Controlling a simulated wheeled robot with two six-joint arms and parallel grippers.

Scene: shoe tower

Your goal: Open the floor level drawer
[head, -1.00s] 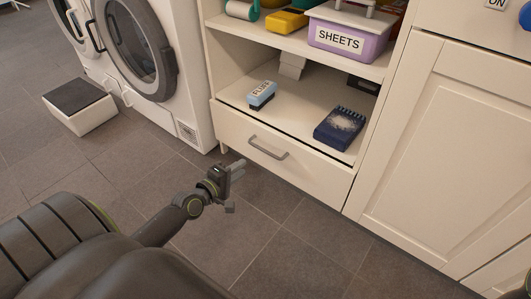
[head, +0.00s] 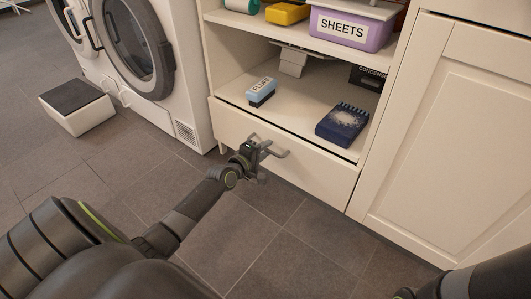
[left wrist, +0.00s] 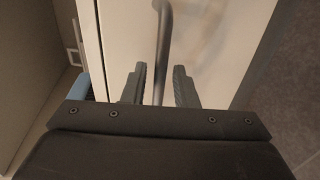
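The floor level drawer (head: 315,179) is a cream front at the bottom of the open shelf unit, and it is closed. Its grey bar handle (head: 281,153) is partly hidden by my left gripper (head: 262,150). In the left wrist view the handle bar (left wrist: 164,40) runs down between the two dark fingers of the left gripper (left wrist: 159,85). The fingers are apart, with a gap on each side of the bar. Part of my right arm shows at the bottom right of the head view; its fingers cannot be made out.
A blue box (head: 342,124) and a small light-blue item (head: 261,92) lie on the shelf above the drawer. A purple SHEETS bin (head: 350,27) stands higher. Washing machines (head: 134,45) and a white box (head: 78,107) are at left. Floor before the drawer is clear.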

